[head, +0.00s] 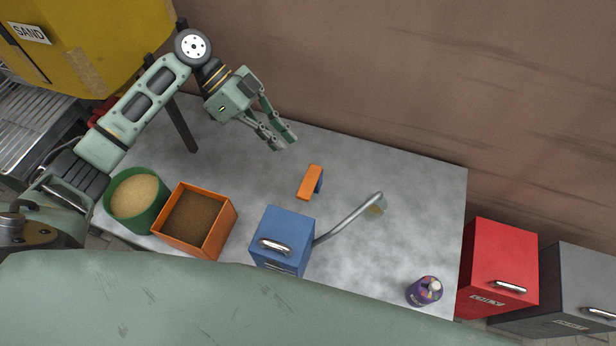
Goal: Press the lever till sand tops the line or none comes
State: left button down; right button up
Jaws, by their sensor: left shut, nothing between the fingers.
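A yellow hopper (95,40) labelled SAND fills the top left. A small red part (103,110) shows under it, partly behind my left arm; I cannot tell if it is the lever. A green bucket (160,216) holding pale sand (135,196) stands at the left end of the table; no line on it can be made out. My left gripper (283,142) is shut and empty above the back of the table, well right of the hopper and bucket. My right gripper is not in view.
On the grey table (410,180) are an orange box (225,222) with brown contents, a blue box (288,222), an orange block (309,181), a bent metal tube (347,219) and a purple can (424,292). Red (500,265) and grey (580,285) cabinets stand at right.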

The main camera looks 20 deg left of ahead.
pick_arm(q)
jog(key=shift+s+r, duration=0.1)
jog(key=shift+s, duration=0.1)
jog(key=p, duration=0.2)
send_over(305, 191)
jog(key=f, duration=0.6)
jog(key=shift+w+a+f, duration=0.1)
jog(key=shift+w+f, duration=0.1)
jog(key=shift+w, duration=0.15)
jog(key=f, duration=0.3)
jog(key=shift+s+f+p, duration=0.25)
jog(key=shift+f+p, duration=0.05)
jog(key=shift+p, duration=0.1)
jog(key=shift+f, duration=0.45)
